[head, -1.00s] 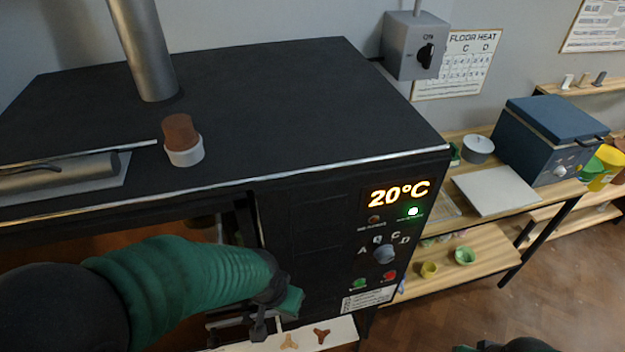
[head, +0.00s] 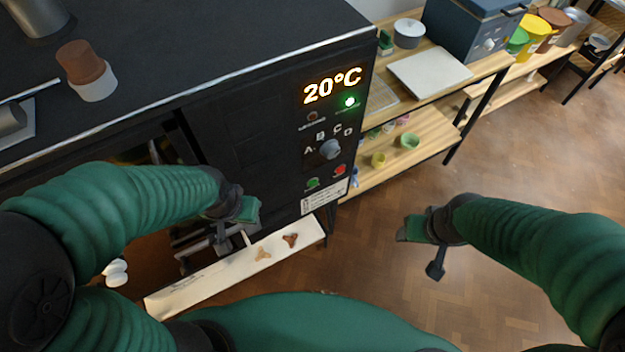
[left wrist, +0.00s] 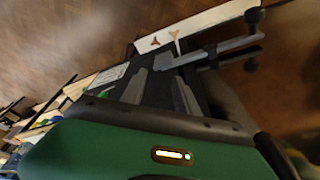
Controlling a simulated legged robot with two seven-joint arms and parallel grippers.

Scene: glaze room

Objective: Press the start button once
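The black kiln's control panel has a small green button (head: 313,183) and a red button (head: 339,169) to its right; their labels are too small to read. Above them are a grey dial (head: 330,149) marked A to D, a lit green lamp (head: 349,101), a dark lamp (head: 312,116) and a display (head: 332,86) reading 20°C. My left gripper (head: 240,222) is left of and below the buttons, apart from them. In the left wrist view its two grey fingers (left wrist: 160,88) look parted and empty. My right gripper (head: 410,229) is over the floor, its fingers unclear.
A white ledge (head: 200,285) with small stilts (head: 263,253) lies below my left gripper. The kiln front is open at left. A wooden shelf unit (head: 440,140) with pots stands right of the kiln. The floor between is clear.

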